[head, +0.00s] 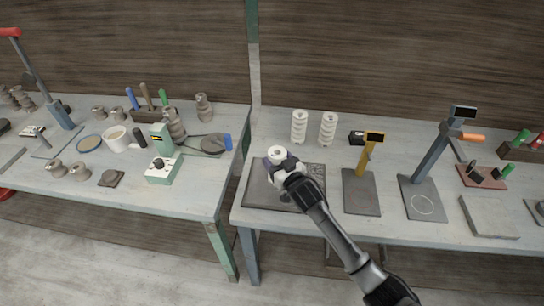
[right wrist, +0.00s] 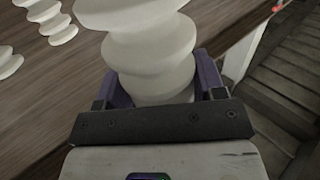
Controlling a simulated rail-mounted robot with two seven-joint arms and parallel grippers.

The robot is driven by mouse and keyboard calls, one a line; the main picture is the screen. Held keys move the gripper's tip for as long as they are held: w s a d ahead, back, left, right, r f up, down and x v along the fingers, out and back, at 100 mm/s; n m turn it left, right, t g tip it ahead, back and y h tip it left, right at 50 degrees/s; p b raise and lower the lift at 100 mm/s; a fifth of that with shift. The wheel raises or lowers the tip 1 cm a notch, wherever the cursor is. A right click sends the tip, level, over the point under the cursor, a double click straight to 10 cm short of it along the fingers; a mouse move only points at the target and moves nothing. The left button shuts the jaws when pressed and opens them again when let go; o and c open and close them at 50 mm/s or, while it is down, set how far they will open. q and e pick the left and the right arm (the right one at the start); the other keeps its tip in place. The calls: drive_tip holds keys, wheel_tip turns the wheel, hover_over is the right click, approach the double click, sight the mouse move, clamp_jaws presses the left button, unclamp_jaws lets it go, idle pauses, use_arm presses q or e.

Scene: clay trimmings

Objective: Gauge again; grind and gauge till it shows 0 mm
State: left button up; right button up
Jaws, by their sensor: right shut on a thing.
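My right gripper (head: 284,170) is shut on a white ribbed clay piece (head: 277,154), held upright over a dark flat plate (head: 262,190) on the right table. In the right wrist view the ribbed piece (right wrist: 150,45) sits between the jaws (right wrist: 158,95); its lower end is hidden by the gripper. I cannot tell whether it touches the plate. A yellow post gauge (head: 367,152) with a small dark display stands on a grey base just right of the plate. A grey post device (head: 432,165) with a display and orange handle stands further right. Their readings are too small to read. My left gripper is not in view.
Two white ribbed pieces (head: 299,127) stand behind the plate. A small black box (head: 357,137) is near the yellow gauge. A grey slab (head: 487,216) lies at the right front. The left table holds several brown pieces, a cup (head: 116,138) and a green device (head: 163,168). A gap separates the tables.

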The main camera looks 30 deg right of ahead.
drive_tip(key=shift+s+d, duration=0.15)
drive_tip(key=shift+d, duration=0.05)
drive_tip(key=shift+s+d+p, duration=0.4)
drive_tip(key=shift+d+p, duration=0.15)
drive_tip(key=shift+p, duration=0.1)
drive_tip(key=shift+s+d+p, duration=0.5)
drive_tip(key=shift+s+d, duration=0.05)
drive_tip(key=shift+d, duration=0.15)
drive_tip(key=s+d+p, duration=0.2)
drive_tip(key=shift+d+r, duration=0.15)
drive_tip(key=shift+d, duration=0.2)
